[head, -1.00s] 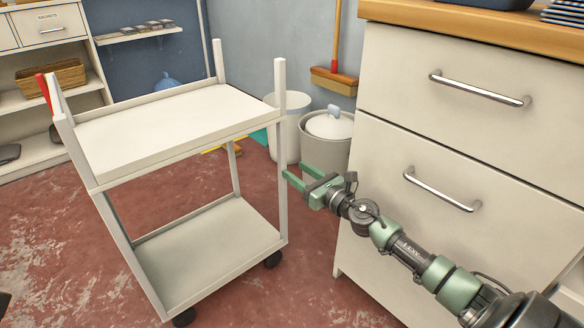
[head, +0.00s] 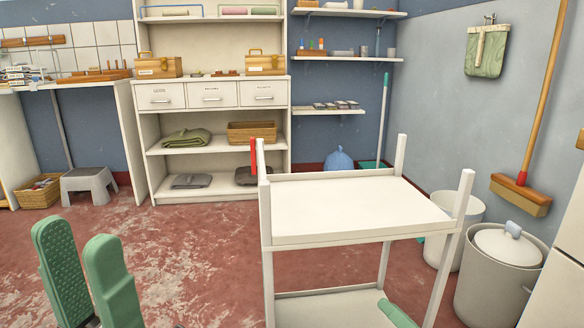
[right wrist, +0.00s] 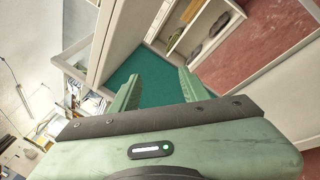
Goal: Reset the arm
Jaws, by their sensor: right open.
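My left gripper (head: 80,240) shows at the lower left of the head view as two green fingers pointing up. There is a gap between them and nothing held. My right gripper (right wrist: 156,85) is open and empty in the right wrist view, its two green fingers apart in front of a teal surface.
A white two-shelf cart (head: 350,208) stands right of centre, its top empty. A lidded bin (head: 500,285) and an open white bin (head: 440,250) stand to its right. A shelf unit (head: 215,125) and a grey stool (head: 89,184) are behind. The floor at left is clear.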

